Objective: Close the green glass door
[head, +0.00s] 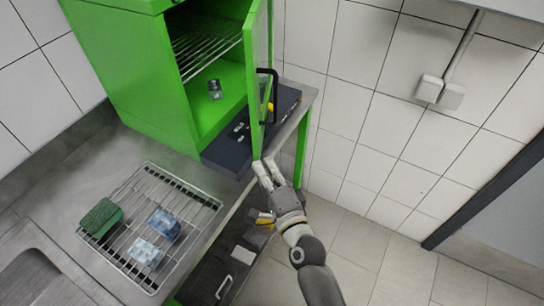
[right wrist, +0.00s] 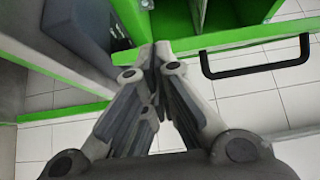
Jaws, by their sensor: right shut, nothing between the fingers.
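The green glass door (head: 258,80) stands wide open at the right side of the green cabinet (head: 163,75). Its black handle (head: 273,95) is on the outer face and also shows in the right wrist view (right wrist: 256,67). My right gripper (head: 266,166) is shut and empty, just below the door's lower free corner. In the right wrist view its fingertips (right wrist: 155,48) overlap the green door edge; I cannot tell whether they touch it. Inside the cabinet are a wire shelf (head: 200,45) and a small metal part (head: 214,89). My left gripper is not in view.
A dark block (head: 228,151) lies on the bench before the cabinet and under the door. Open floor (head: 390,265) lies right of the bench, with a tiled wall behind.

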